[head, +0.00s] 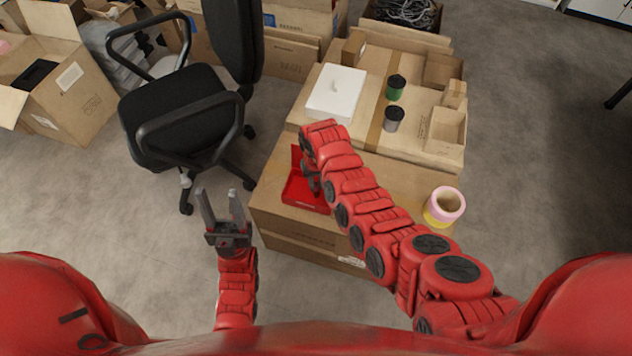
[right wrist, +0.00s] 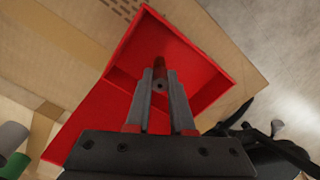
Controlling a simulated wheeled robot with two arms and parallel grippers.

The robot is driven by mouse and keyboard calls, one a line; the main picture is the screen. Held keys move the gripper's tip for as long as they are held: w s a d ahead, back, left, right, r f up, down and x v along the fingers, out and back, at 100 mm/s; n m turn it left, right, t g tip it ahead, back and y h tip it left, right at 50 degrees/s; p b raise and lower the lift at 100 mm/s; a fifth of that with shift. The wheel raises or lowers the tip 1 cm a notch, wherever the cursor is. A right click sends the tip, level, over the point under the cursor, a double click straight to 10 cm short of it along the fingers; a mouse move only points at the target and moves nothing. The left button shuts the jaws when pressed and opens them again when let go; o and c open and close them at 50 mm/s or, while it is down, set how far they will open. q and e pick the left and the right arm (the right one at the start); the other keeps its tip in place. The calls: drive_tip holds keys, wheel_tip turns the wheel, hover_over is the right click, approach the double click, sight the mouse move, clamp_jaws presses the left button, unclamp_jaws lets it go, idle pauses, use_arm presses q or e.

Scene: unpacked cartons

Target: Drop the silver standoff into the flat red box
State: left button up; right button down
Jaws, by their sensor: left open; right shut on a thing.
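The flat red box (head: 297,193) lies open on the front carton, its lid folded back. In the right wrist view the box (right wrist: 204,62) fills the middle, with its walls and floor showing. My right gripper (head: 314,186) points down over the box; in its wrist view the fingers (right wrist: 160,82) are shut on a small silver standoff (right wrist: 160,86), seen end-on between the tips. Whether the standoff touches the box floor I cannot tell. My left gripper (head: 221,203) is open and empty, left of the carton over the floor.
The front carton (head: 395,180) carries a pink and yellow tape roll (head: 444,206) at its right. Behind are a white box (head: 336,92), a green-sided cup (head: 395,87), a grey cup (head: 393,119) and small open cartons. A black office chair (head: 180,110) stands left.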

drive_tip(key=shift+f, duration=0.35)
drive_tip(key=c, duration=0.7)
unclamp_jaws()
drive_tip(key=shift+r, duration=0.15)
wheel_tip(320, 180, up, 12)
wheel_tip(320, 180, up, 5)
drive_tip(key=p, duration=0.5)
hover_over(316, 183)
drive_tip(key=shift+r, duration=0.15)
